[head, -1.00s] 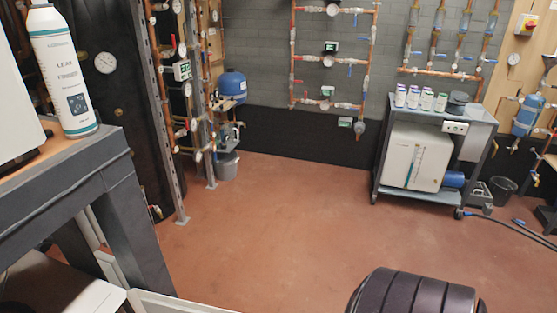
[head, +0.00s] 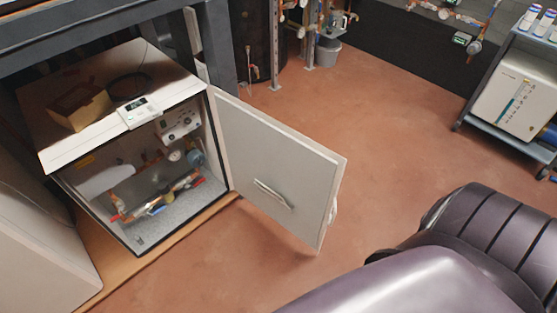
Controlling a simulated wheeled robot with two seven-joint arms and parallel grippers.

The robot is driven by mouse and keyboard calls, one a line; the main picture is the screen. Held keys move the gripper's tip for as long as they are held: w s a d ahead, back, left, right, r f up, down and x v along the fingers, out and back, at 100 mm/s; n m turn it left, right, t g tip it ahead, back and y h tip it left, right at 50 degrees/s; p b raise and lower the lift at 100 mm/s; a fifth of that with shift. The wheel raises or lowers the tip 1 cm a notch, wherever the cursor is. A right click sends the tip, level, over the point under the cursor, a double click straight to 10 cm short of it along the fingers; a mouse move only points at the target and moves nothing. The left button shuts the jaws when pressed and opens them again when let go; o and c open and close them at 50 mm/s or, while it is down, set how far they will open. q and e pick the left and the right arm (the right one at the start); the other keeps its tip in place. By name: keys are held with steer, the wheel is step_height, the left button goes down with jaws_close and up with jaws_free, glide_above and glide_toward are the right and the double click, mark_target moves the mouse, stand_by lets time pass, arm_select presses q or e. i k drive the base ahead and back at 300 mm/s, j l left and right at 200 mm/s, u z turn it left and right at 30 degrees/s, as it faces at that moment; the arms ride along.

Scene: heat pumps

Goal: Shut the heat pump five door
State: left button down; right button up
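A white heat pump cabinet (head: 112,100) stands under a dark bench at the left of the head view. Its front is open and shows pipes, valves with red and blue handles, a gauge and a control box inside. Its door (head: 275,160) is hinged at the cabinet's right front edge and stands wide open, swung out to the right. A handle (head: 272,195) shows on the door face. I cannot read a number on the unit. One of my arms, dark and bulky, fills the lower right. Neither gripper is in view.
A dark bench frame (head: 222,45) stands over and behind the cabinet. Another pale cabinet (head: 40,250) is at the lower left. A grey trolley (head: 470,124) with a white box stands at the right. The red floor between door and trolley is clear.

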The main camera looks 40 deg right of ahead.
mark_target(308, 175)
steer(key=l+u, duration=0.3)
steer(key=u, duration=0.15)
steer(key=l+u, duration=0.6)
steer(key=u, duration=0.25)
steer(key=k+l, duration=0.1)
steer(key=l, duration=0.25)
steer(key=k+l, duration=0.15)
steer(key=l, duration=0.25)
steer(key=k+l, duration=0.1)
steer(key=l, duration=0.25)
steer(key=k+l, duration=0.15)
steer(key=l, duration=0.25)
steer(key=k+l, duration=0.1)
steer(key=l, duration=0.25)
steer(key=k+l, duration=0.15)
steer(key=l, duration=0.2)
steer(key=k+l, duration=0.1)
steer(key=l, duration=0.3)
